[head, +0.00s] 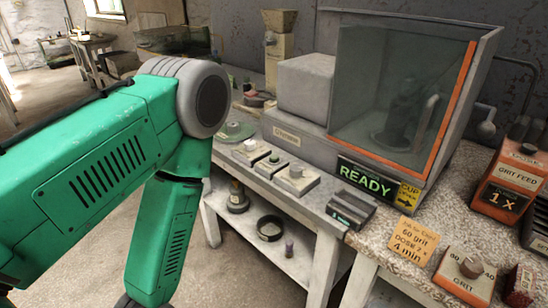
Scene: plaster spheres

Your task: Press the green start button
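A small pale box with a dark green button (274,159) stands on the workbench, in a row between two similar boxes. The left box (250,151) has a pale knob, and so does the right box (296,177). The green button appears raised; any label on it is too small to read. My green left arm comes in from the left and bends down, beside and in front of the bench. Its gripper is below the picture's edge. My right arm and gripper are not in view.
A grey machine with an orange-edged clear door (402,90) stands behind the boxes, with a sign reading READY (366,181). A lower shelf (262,250) holds small items.

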